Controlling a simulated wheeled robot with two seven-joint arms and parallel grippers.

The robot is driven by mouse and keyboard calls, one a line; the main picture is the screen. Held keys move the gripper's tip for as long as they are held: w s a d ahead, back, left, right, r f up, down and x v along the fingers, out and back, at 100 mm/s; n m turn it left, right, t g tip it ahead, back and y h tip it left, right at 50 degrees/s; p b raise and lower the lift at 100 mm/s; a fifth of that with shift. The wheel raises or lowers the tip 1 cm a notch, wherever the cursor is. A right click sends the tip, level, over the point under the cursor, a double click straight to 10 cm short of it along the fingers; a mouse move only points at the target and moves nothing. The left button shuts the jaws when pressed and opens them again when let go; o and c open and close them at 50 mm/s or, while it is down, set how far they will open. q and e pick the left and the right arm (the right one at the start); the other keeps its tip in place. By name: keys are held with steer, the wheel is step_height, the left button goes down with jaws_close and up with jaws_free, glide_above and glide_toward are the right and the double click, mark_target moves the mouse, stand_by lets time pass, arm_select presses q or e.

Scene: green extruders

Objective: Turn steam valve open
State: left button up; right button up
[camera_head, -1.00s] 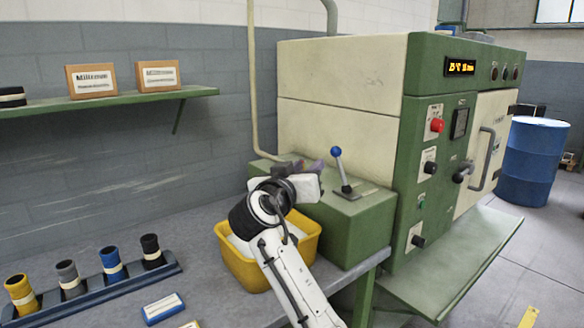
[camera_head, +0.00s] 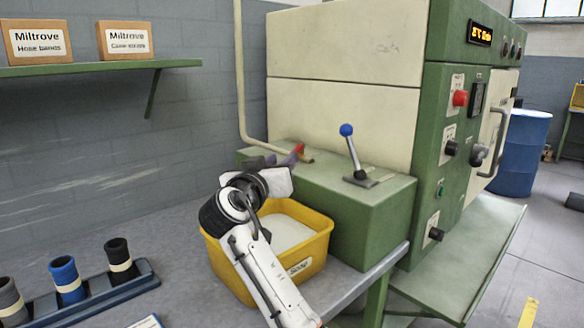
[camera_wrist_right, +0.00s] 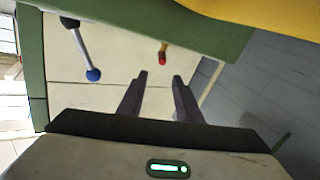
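The steam valve is most likely the small red handle (camera_head: 298,149) by the foot of the cream pipe, at the back of the green box; no label on it is legible. It also shows in the right wrist view as a red-tipped stub (camera_wrist_right: 163,56). My right gripper (camera_head: 276,161) is just left of and in front of it, its fingers partly covering the valve area. In the wrist view, the fingers of this gripper (camera_wrist_right: 160,77) are apart and empty, with the red handle beyond their tips and not between them. My left gripper is not in view.
A blue-knobbed lever (camera_head: 351,150) stands on the green box (camera_head: 360,215), right of the valve. A yellow bin (camera_head: 315,245) of white material sits beside my right forearm. The cream pipe (camera_head: 240,80) rises behind. A rack of hose pieces (camera_head: 140,280) is at lower left.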

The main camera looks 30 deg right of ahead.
steer(key=x, duration=0.3)
steer(key=f+x, duration=0.1)
steer(key=x, duration=0.6)
steer(key=shift+w+d+f, duration=0.1)
steer(key=shift+d+f, duration=0.05)
steer(key=shift+f, duration=0.05)
jaws_close()
